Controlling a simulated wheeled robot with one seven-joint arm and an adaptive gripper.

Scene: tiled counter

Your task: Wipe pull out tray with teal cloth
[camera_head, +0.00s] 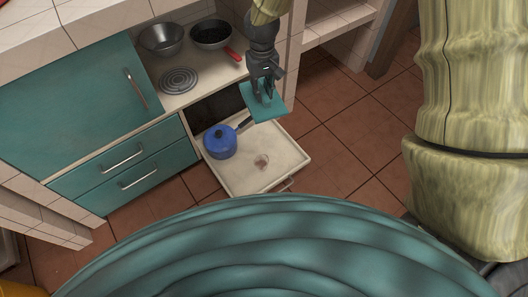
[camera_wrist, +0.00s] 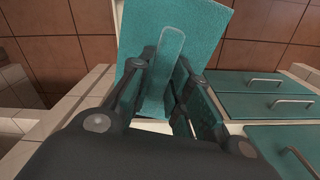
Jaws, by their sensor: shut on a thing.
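The teal cloth (camera_head: 267,108) is a flat teal piece with a raised grip strip, held in my gripper (camera_head: 264,90). In the wrist view the cloth (camera_wrist: 215,30) spreads beyond the fingers of my gripper (camera_wrist: 165,85), which are shut on its strip. The pull-out tray (camera_head: 233,181) is a pale, shallow drawer that stands open below the counter. The cloth is over the tray's back right part; I cannot tell whether it touches. A brownish stain (camera_head: 262,161) shows on the tray floor, right of a blue lidded pot (camera_head: 220,143). The pot's dark handle points toward the cloth.
A metal bowl (camera_head: 162,39) and a dark pan (camera_head: 211,34) with a red handle stand on the counter above, near a coil burner (camera_head: 179,81). Shut teal drawers (camera_head: 125,165) are left of the tray. Tiled floor (camera_head: 345,150) is free on the right.

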